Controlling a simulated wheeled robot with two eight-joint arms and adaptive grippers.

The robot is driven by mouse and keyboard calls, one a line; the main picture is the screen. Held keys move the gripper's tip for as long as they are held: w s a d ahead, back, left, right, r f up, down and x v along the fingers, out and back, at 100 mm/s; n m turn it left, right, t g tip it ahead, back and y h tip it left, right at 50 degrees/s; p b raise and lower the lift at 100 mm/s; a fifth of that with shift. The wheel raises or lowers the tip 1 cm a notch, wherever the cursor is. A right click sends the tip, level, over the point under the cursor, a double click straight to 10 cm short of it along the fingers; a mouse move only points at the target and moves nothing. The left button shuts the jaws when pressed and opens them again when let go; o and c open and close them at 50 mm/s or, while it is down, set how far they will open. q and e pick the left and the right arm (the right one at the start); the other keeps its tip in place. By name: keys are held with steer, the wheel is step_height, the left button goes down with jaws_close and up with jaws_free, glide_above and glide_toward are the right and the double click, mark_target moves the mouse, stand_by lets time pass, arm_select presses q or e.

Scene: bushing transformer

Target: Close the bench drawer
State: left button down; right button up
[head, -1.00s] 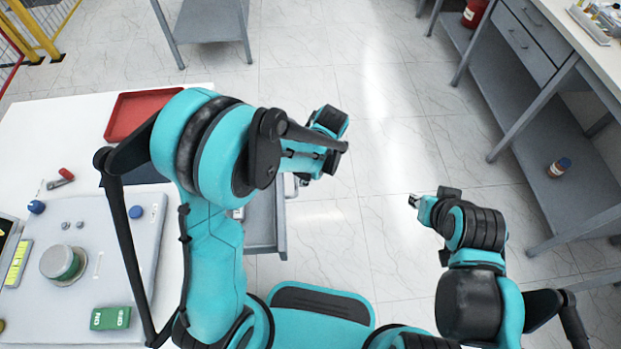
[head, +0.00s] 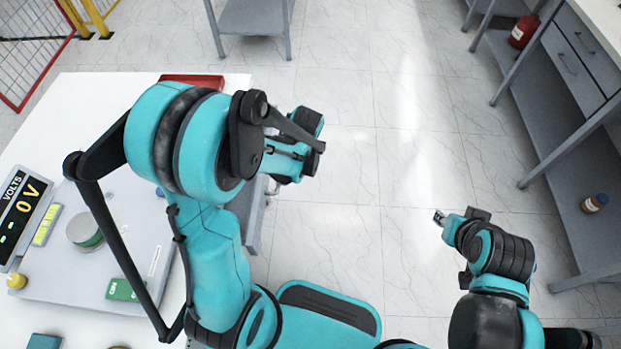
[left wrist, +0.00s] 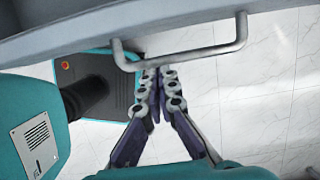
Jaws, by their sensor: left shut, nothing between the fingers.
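The grey bench drawer (head: 256,222) sticks out a little from the right side of the white bench, mostly hidden behind my left arm. In the left wrist view its front panel (left wrist: 60,38) crosses the top, with a grey bar handle (left wrist: 190,54). My left gripper (left wrist: 158,74) is shut and empty, its fingertips close to the handle's left part; I cannot tell whether they touch it. In the head view, the left fingers are hidden by the arm. My right gripper (head: 439,217) is over the open floor, away from the drawer; its jaws are too small to read.
The white bench top (head: 85,100) carries a red tray (head: 192,80), a grey plate (head: 60,285) and a voltage display (head: 24,212). Another bench with drawers and a lower shelf (head: 545,130) stands at the right.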

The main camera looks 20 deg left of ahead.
arm_select(q)
steer(key=s+a, duration=0.1)
steer(key=a, duration=0.2)
steer(key=s+a, duration=0.1)
steer(key=a, duration=0.5)
steer(key=shift+s+a, duration=0.4)
